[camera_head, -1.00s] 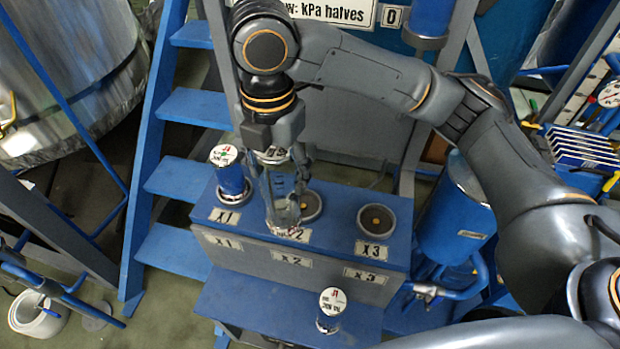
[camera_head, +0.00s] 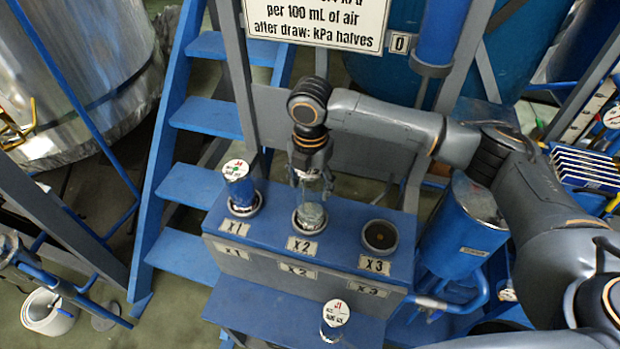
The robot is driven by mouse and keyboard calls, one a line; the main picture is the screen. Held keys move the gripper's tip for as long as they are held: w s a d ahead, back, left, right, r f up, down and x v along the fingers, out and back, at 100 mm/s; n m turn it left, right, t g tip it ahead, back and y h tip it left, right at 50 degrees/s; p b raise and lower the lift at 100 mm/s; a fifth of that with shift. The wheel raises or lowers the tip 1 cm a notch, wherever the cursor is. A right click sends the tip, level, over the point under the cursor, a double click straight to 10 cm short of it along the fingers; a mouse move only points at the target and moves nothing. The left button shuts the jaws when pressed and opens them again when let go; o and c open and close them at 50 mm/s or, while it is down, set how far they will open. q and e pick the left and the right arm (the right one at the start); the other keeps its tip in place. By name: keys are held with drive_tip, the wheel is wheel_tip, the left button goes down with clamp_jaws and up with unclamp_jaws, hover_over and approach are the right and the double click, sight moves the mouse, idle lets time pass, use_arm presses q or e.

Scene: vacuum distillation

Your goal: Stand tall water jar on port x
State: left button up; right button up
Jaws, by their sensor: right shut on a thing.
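A tall clear jar (camera_head: 311,208) with a white label on its lid stands about upright at the middle port, X2 (camera_head: 298,228), on the blue bench. Its foot appears to be within the port's ring, though I cannot tell if it is fully down. My right gripper (camera_head: 312,178) comes down from above and is shut on the jar's upper part, hiding some of its lid. A blue jar with a white lid (camera_head: 240,190) stands in port X1 at the left. Port X3 (camera_head: 380,236) at the right is empty. My left gripper is not in view.
A blue tank (camera_head: 462,235) stands right of the bench, and blue stairs (camera_head: 205,117) rise at the left. A sign (camera_head: 318,22) hangs behind.

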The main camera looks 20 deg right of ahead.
drive_tip(key=shift+a, duration=0.1)
drive_tip(key=o, duration=1.9)
drive_tip(key=shift+f, duration=0.1)
wheel_tip(320, 180, up, 12)
drive_tip(key=b, duration=0.3)
